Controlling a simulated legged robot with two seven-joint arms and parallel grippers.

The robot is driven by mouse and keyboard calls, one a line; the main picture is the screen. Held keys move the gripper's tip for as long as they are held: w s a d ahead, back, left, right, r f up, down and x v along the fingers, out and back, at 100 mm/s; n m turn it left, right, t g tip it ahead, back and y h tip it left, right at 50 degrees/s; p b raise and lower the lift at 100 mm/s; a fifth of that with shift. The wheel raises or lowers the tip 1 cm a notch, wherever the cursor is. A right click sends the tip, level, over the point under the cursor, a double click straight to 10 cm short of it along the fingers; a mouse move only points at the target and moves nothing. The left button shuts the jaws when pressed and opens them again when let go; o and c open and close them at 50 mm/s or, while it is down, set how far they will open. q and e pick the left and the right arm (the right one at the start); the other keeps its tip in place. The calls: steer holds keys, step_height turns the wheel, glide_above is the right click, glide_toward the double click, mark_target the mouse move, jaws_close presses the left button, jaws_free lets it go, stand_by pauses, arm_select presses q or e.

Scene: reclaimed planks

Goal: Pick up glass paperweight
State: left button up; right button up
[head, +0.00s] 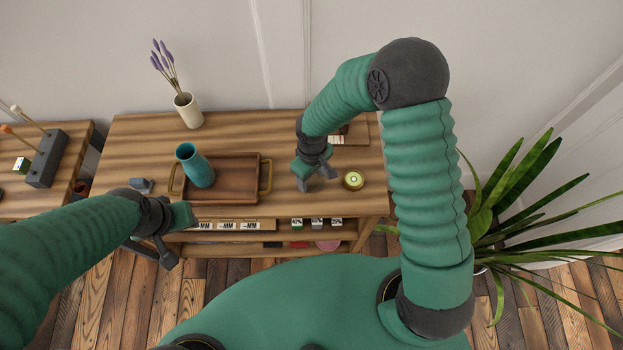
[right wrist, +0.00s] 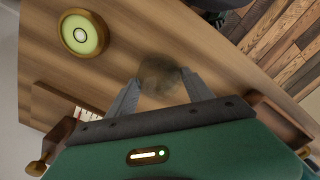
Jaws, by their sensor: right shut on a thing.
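The glass paperweight (right wrist: 160,76) is a round, see-through, brownish dome on the wooden table. In the right wrist view it sits between the two fingertips of my right gripper (right wrist: 157,84), which is shut on it. In the head view my right gripper (head: 317,181) points down at the table just right of the tray, and I cannot clearly make out the glass there. I cannot tell whether the paperweight touches the table. My left gripper (head: 160,245) hangs in front of the table's front edge, away from the paperweight; its fingers are hard to read.
A round green-topped object with a wooden rim (head: 353,180) stands close right of my right gripper. A wooden tray (head: 236,178) with brass handles and a teal vase (head: 195,166) are to the left. A white vase (head: 188,111) with lavender stands behind; a plant (head: 510,220) is at right.

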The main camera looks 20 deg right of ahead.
steer(key=shift+d, duration=0.2)
steer(key=c, duration=0.5)
steer(key=shift+c, duration=0.8)
steer(key=shift+a, duration=0.25)
steer(key=shift+a, duration=0.1)
